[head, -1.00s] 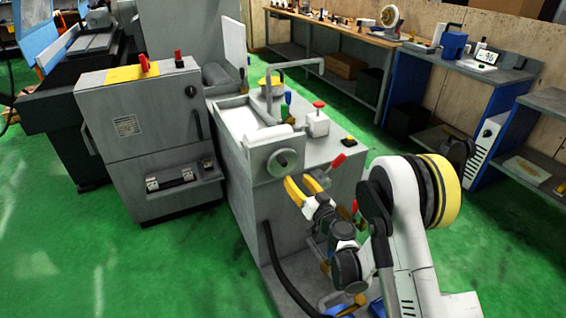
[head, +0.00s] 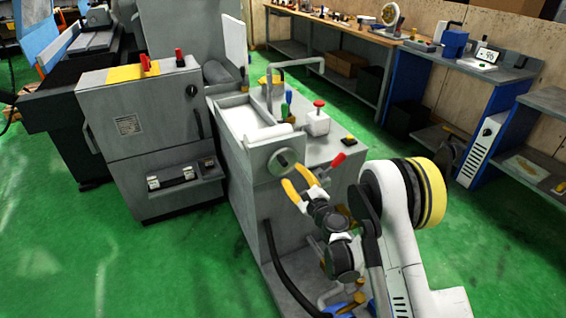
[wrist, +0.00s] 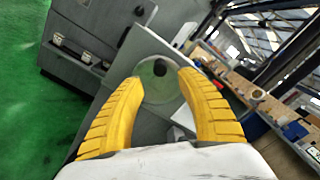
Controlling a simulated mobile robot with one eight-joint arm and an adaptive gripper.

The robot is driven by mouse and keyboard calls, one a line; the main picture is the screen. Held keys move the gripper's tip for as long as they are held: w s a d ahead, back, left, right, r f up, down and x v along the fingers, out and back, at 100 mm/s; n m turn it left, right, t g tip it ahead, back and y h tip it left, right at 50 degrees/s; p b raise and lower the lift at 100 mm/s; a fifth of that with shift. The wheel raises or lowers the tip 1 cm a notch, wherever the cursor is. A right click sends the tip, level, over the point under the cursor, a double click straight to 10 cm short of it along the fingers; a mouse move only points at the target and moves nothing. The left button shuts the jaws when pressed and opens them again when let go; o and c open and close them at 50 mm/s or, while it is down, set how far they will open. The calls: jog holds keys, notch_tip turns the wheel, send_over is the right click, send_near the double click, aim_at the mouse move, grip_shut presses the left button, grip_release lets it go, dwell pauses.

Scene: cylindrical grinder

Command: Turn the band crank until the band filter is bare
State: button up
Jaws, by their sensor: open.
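The band crank (head: 284,165) is a round grey disc with a dark knob, on the front of the grey filter unit at centre. In the wrist view the crank disc (wrist: 151,88) lies ahead, with its black knob between my fingertips in the picture. My gripper (head: 295,184) has yellow fingers, is open and empty, and is close in front of the crank; I cannot tell whether it touches. The band filter (head: 243,122) seems to be the pale surface in the tray above and behind the crank. My gripper fingers also show large in the wrist view (wrist: 158,84).
A grey cabinet (head: 140,130) stands to the left. Green floor (head: 190,270) is free at front left.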

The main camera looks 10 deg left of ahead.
aim_at(285, 165)
jog(key=b+x, duration=0.2)
jog(key=x, duration=0.5)
jog(key=shift+w+a+f+b, duration=0.1)
jog(key=shift+w+a+b, duration=0.05)
jog(key=shift+b, duration=0.15)
jog(key=shift+w+a, duration=0.25)
jog(key=shift+w, duration=0.1)
grip_shut()
